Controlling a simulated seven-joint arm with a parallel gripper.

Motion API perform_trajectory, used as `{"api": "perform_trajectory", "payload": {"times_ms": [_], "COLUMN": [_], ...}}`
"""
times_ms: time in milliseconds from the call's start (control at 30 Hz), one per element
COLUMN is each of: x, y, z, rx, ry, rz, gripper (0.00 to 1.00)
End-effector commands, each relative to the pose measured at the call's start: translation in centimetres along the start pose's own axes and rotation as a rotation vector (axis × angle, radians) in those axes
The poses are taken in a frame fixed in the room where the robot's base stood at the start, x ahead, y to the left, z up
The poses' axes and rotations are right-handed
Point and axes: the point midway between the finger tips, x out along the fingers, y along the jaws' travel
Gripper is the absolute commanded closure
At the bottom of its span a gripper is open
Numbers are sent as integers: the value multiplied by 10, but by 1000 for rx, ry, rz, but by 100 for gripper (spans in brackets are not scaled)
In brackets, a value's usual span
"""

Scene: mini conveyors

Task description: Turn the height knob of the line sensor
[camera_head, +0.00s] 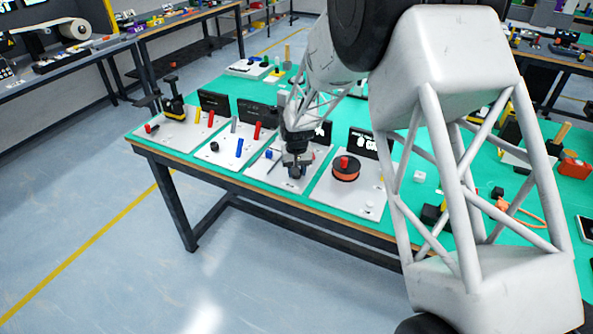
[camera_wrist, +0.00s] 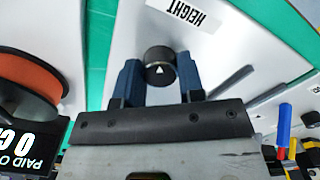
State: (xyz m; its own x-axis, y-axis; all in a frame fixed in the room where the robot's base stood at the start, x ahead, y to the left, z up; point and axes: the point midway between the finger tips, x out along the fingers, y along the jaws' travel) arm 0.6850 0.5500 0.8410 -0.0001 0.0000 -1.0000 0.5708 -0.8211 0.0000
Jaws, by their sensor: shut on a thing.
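The height knob (camera_wrist: 158,54) is a black round knob with a white triangle on its face. It shows in the wrist view in front of a white label reading HEIGHT (camera_wrist: 182,12). My gripper (camera_wrist: 159,72) is shut on the knob, with one blue finger on each side of it. The knob sits on a white panel (camera_wrist: 228,52). In the head view my gripper (camera_head: 296,172) points down at the third white panel (camera_head: 262,172) from the left on the green table; the knob is hidden there behind the fingers.
An orange disc with a red knob (camera_head: 345,168) stands on the panel to the right. A grey rod (camera_wrist: 232,80) lies close to the right finger in the wrist view. Panels with red and blue pegs (camera_head: 239,147) stand to the left on the green table (camera_head: 165,146).

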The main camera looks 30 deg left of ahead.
Motion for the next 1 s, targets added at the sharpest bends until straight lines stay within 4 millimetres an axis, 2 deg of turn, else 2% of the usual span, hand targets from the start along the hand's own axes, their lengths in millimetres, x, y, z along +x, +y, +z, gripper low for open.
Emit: {"api": "perform_trajectory", "payload": {"times_ms": [200,600,633,767,1000], "x": [-1,-1,-1,-1,0], "y": [0,0,0,0,0], "z": [-1,-1,-1,-1,0], "rx": [-64,-73,-73,-73,-73], "ry": [2,2,2,1,1], "rz": [0,0,0,0,0], "gripper": [88,88,60,40,39]}}
